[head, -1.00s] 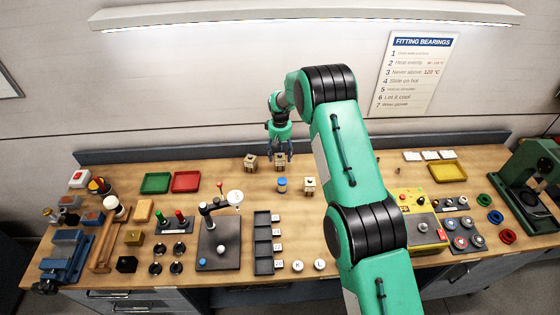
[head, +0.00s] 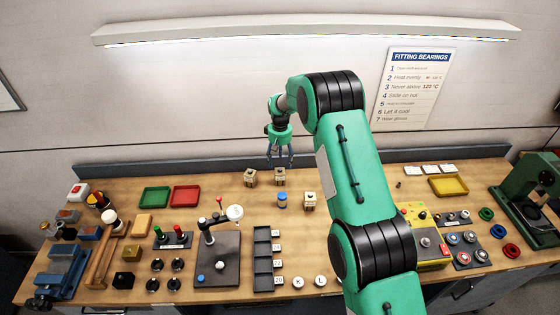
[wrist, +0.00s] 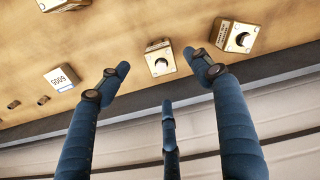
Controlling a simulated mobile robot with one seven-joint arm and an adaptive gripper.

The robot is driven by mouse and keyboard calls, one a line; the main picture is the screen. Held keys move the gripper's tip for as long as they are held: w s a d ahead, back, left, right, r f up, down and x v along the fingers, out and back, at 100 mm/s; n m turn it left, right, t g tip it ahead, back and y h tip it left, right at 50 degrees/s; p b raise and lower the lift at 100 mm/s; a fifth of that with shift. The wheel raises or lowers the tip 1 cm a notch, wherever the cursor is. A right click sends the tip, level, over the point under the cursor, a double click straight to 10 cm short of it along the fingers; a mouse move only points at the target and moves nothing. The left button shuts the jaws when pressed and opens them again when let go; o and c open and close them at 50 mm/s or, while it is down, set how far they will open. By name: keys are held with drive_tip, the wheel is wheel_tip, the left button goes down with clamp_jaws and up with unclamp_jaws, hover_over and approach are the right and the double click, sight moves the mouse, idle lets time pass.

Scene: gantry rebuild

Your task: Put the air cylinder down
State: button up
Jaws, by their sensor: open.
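My gripper (head: 280,162) is open and empty, its three blue fingers spread above the back of the bench. Below it stands a small tan block with a dark round top (head: 280,177). In the wrist view this block (wrist: 160,61) sits upright on the wood between the fingertips, apart from them. It looks like the air cylinder, but its label is too small to read. A similar block (head: 250,177) stands to its left in the head view; the wrist view shows it on the right (wrist: 236,37). A third such block (head: 310,201) stands nearer the front right.
A blue-capped cylinder (head: 282,200) stands in front of the blocks. A green tray (head: 155,197) and a red tray (head: 186,196) lie to the left. A back ledge (head: 220,168) runs close behind the blocks. Bare wood lies between the red tray and the blocks.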

idle(0.4)
drive_tip(key=s+d+r+m+t, duration=0.1)
drive_tip(key=s+d+r, duration=0.2)
drive_tip(key=s+r, duration=0.65)
drive_tip(key=s+d+r+t, duration=0.15)
drive_tip(key=s+r, duration=0.35)
drive_tip(key=r, duration=0.9)
drive_tip(key=s+d+r+m, duration=0.1)
drive_tip(key=s+d+r, duration=0.3)
drive_tip(key=s+r, duration=0.55)
drive_tip(key=s+d+r+m+t, duration=0.1)
drive_tip(key=s+d+r, duration=0.1)
drive_tip(key=s+r, duration=0.45)
drive_tip(key=s+d+r+t, duration=0.1)
drive_tip(key=s+r, duration=0.3)
drive_tip(key=s, duration=0.6)
drive_tip(key=s+d+f+m, duration=0.1)
drive_tip(key=s, duration=0.8)
drive_tip(key=s+d+f+t, duration=0.1)
drive_tip(key=s, duration=0.9)
drive_tip(key=shift+d+f+m, duration=0.2)
drive_tip(key=shift+f+m, duration=0.2)
